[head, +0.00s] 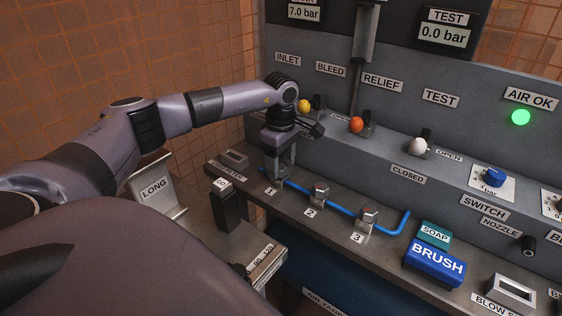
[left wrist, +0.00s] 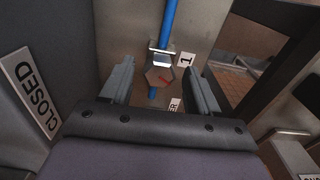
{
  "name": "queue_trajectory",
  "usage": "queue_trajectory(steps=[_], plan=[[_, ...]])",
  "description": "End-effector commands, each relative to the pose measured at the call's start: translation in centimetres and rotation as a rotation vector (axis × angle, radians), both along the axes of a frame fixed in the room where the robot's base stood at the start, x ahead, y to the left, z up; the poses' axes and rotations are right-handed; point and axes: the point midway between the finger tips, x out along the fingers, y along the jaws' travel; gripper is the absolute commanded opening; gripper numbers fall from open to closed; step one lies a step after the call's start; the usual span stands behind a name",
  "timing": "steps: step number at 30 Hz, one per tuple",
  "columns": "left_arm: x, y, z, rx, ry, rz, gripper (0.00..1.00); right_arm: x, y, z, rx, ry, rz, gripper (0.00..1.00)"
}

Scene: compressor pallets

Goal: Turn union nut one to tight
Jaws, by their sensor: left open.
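My left gripper (left wrist: 162,85) is open, with one finger on each side of the nut and a gap to both. In the head view my left gripper (head: 279,172) points down over the nut at label 1, hiding most of it. Nut two (head: 319,190) and nut three (head: 368,216) stand farther right on the same pipe. My right gripper is not in view.
The yellow (head: 304,106), orange (head: 356,124) and white (head: 419,146) valve knobs stand behind on the panel ledge. A blue brush block (head: 436,263) and a teal soap block (head: 434,235) lie right of nut three. A dark post labelled GO (head: 226,210) stands front left.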

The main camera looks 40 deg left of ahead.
Motion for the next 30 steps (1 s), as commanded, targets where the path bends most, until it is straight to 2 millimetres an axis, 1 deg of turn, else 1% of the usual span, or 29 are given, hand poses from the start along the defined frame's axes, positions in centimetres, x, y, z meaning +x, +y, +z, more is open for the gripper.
queue_trajectory(steps=[6,8,9,11,12,19,23,30], plan=[[-0.01,-0.03,-0.08,0.0,0.0,0.0,0.61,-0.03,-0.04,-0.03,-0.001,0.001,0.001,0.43],[0.0,-0.04,-0.08,0.0,0.001,0.0,0.41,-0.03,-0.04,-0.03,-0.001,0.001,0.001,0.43],[0.0,-0.04,-0.07,0.0,0.001,0.0,0.28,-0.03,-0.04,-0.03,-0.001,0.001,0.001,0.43],[0.0,-0.04,-0.07,0.0,0.001,0.0,0.09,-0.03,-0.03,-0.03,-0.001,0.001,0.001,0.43],[-0.01,-0.05,-0.07,0.0,0.001,0.0,0.04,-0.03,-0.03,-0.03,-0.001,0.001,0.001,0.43],[-0.02,-0.06,-0.06,-0.001,0.002,-0.013,0.04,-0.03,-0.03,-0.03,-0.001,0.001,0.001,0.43],[-0.03,-0.06,-0.06,-0.001,0.002,-0.05,0.04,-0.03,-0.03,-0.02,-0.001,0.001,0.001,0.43],[-0.09,-0.08,-0.08,-0.001,0.003,-0.201,0.04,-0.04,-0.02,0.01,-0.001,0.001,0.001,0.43]])
